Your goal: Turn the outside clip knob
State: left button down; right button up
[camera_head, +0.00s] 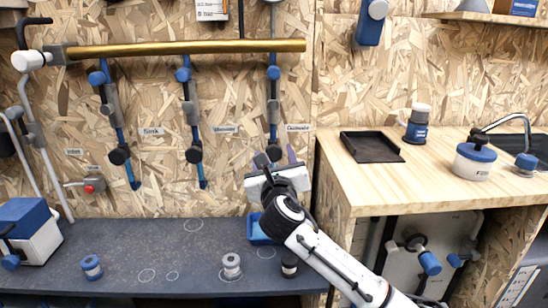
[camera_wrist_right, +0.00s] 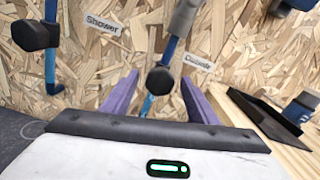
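The outside clip knob is a black knob on the blue and grey pipe beside the "Outside" label (camera_head: 298,128). In the head view the knob (camera_head: 273,152) sits just beyond my right gripper (camera_head: 275,160), partly hidden by it. In the right wrist view the black knob (camera_wrist_right: 160,80) shows between the two purple fingers of my right gripper (camera_wrist_right: 159,90). The fingers are apart, with a visible gap on each side of the knob. Whether the fingertips reach around it in depth, I cannot tell. My left gripper is not in view.
Two similar pipes carry the shower knob (camera_head: 194,154) and sink knob (camera_head: 119,155) to the left, below a brass pipe (camera_head: 185,48). A blue tray (camera_head: 259,229) sits on the dark counter (camera_head: 200,265) below. A wooden worktop (camera_head: 430,180) stands at right with a black tray (camera_head: 371,147).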

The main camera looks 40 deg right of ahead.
jog(key=c, duration=1)
